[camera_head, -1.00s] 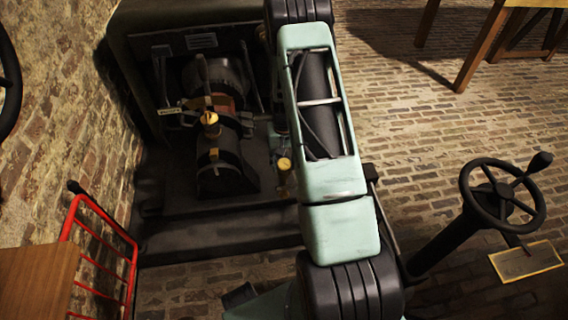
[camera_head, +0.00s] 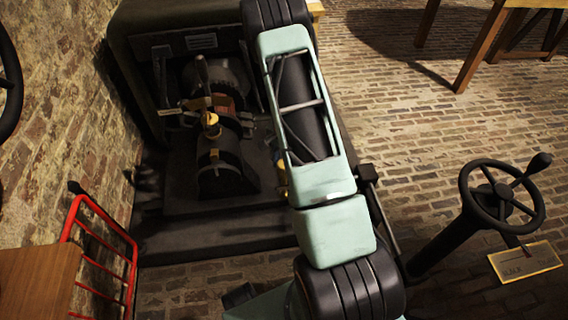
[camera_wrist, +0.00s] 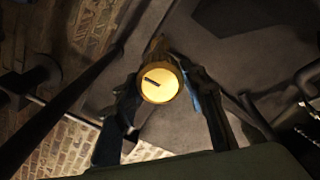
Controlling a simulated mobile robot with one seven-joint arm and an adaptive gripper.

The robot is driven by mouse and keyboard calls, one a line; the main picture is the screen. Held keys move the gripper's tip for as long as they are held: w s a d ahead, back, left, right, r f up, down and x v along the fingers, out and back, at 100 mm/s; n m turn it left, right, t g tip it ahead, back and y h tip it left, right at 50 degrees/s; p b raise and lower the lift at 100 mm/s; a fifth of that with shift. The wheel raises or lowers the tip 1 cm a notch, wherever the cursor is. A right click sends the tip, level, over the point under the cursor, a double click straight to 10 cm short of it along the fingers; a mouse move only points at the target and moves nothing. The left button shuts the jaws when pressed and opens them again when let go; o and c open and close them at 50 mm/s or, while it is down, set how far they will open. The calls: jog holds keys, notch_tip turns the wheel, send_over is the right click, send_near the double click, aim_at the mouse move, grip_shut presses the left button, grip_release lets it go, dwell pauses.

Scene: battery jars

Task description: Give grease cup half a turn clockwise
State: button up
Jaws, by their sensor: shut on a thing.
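The grease cup (camera_wrist: 160,83) is a round brass cap with a pale face and a dark slanted line across it in the wrist view. My gripper (camera_wrist: 163,92) has one finger on each side of it and is shut on it. In the head view, a sliver of brass (camera_head: 280,181) shows low beside my arm. It is probably the same cup. My arm hides my gripper in that view.
A dark machine (camera_head: 225,175) with another brass fitting (camera_head: 211,119) stands left of my arm. A red rail (camera_head: 103,232) and wooden top (camera_head: 38,285) are at lower left. A black handwheel (camera_head: 502,196) and plate (camera_head: 525,262) are at right. Brick floor (camera_head: 420,130) is open beyond.

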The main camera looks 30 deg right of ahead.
dwell(0.3)
jog(key=o, duration=1.2)
jog(key=shift+c, duration=0.2)
jog(key=shift+r, duration=0.15)
notch_tip(320, 180, up, 12)
